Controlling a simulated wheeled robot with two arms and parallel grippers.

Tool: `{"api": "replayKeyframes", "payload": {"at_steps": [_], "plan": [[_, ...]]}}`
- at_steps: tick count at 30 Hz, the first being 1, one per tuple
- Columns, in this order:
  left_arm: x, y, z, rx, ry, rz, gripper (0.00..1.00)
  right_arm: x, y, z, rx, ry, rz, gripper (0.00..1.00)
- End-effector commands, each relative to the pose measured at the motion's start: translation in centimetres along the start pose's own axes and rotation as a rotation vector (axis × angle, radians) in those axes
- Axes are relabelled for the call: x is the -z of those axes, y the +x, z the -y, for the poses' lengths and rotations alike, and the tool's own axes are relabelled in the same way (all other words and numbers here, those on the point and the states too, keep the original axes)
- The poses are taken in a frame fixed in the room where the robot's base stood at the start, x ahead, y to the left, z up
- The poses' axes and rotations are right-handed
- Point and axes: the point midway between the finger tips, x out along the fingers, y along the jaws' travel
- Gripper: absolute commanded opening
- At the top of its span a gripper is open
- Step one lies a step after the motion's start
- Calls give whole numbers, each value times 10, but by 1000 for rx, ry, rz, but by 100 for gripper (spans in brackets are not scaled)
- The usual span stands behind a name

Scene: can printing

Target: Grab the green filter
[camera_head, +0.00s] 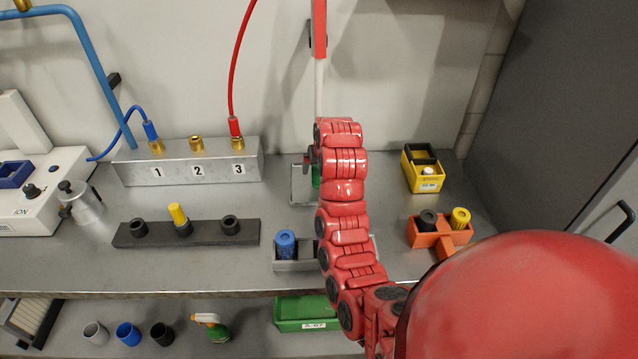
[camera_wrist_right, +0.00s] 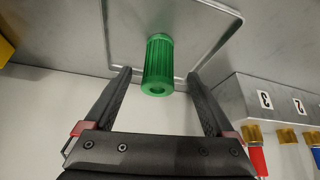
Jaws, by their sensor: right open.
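The green filter (camera_wrist_right: 158,62) is a ribbed green cylinder with a hole in its near end. It stands on a shallow metal tray (camera_wrist_right: 205,18). In the head view only a sliver of the filter (camera_head: 316,176) shows, mostly hidden behind my right arm. My right gripper (camera_wrist_right: 159,76) is open, with one black finger on each side of the filter's near end. Gaps show between the fingers and the filter. In the head view my right gripper (camera_head: 309,160) is largely hidden by its own arm. My left gripper is in neither view.
A numbered metal block (camera_head: 190,163) with hoses stands to the left. A black rack (camera_head: 187,232) holds a yellow piece. A blue filter (camera_head: 286,243) sits in a grey holder in front. A yellow box (camera_head: 424,168) and an orange holder (camera_head: 440,232) are to the right.

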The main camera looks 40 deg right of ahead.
Motion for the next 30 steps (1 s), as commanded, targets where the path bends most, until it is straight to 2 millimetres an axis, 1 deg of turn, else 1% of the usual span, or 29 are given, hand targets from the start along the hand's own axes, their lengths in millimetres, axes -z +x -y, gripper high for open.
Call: {"api": "replayKeyframes", "payload": {"at_steps": [3,8,14,18,21,29,30], "plan": [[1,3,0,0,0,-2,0,0,10,1,2,0,5,89],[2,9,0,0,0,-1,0,3,15,-1,1,2,2,89],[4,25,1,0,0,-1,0,8,38,-2,2,0,7,89],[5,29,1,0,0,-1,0,8,54,-3,1,0,4,89],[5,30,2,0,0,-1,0,7,62,-2,1,0,5,89],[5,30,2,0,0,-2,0,7,64,-2,2,0,2,89],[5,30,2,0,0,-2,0,7,64,-2,2,0,2,85]]}}
